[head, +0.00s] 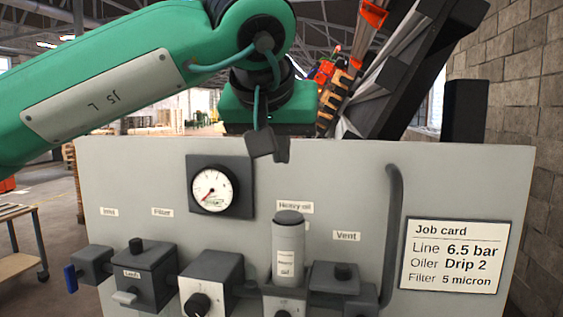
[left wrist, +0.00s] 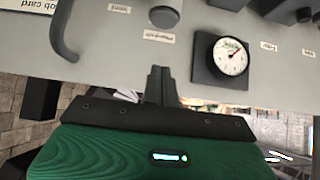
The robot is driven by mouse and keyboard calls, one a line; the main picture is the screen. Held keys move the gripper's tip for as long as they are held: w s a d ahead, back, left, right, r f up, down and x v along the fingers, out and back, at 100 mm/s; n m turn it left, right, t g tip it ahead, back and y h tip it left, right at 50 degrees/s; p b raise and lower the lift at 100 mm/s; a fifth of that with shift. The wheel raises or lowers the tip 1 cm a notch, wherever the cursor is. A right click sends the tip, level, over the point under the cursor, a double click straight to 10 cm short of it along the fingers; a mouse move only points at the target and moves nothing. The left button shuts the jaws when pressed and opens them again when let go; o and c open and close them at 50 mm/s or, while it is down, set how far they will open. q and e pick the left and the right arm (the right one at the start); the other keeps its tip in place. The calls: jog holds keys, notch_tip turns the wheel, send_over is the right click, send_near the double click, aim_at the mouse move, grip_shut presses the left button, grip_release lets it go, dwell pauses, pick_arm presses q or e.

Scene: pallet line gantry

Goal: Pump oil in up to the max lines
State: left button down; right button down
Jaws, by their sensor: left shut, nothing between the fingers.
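In the head view the oiler (head: 288,255) is an upright pale cylinder with a dark cap, under the "Heavy oil" label (head: 295,207) on a grey panel (head: 130,180). Its oil level and any max line are too small to read. The oiler's cap (left wrist: 164,16) also shows in the left wrist view, which sees the panel upside down. My left gripper (head: 268,152) is shut and empty at the panel's top edge, above the oiler and right of the gauge, apart from the oiler. Its shut fingers (left wrist: 160,86) show in the left wrist view. My right gripper is not in view.
A round gauge (head: 213,188) sits left of the oiler. Along the panel's bottom are a blue-handled valve (head: 72,277), a block with a grey lever (head: 146,272), a regulator knob (head: 198,305) and a vent block (head: 336,276). A bent pipe (head: 395,230) and job card (head: 454,255) are right.

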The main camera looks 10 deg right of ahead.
pick_arm(q)
jog(key=p, duration=0.2)
send_over(288, 217)
jog(key=f, duration=0.5)
jog(key=shift+s+a, duration=0.25)
jog(key=shift+s, duration=0.1)
jog(key=f, duration=0.1)
jog(key=f+p, duration=0.1)
jog(key=f, duration=0.1)
jog(key=shift+w+d+f, duration=0.15)
jog(key=shift+w+f, duration=0.1)
jog(key=shift+f, duration=0.05)
jog(key=shift+f+p, duration=0.3)
jog(key=shift+f, duration=0.3)
jog(key=shift+f, duration=0.15)
jog(key=shift+f+b, duration=0.85)
jog(key=shift+b, duration=0.35)
jog(key=shift+s, duration=0.1)
jog(key=shift+f, duration=0.15)
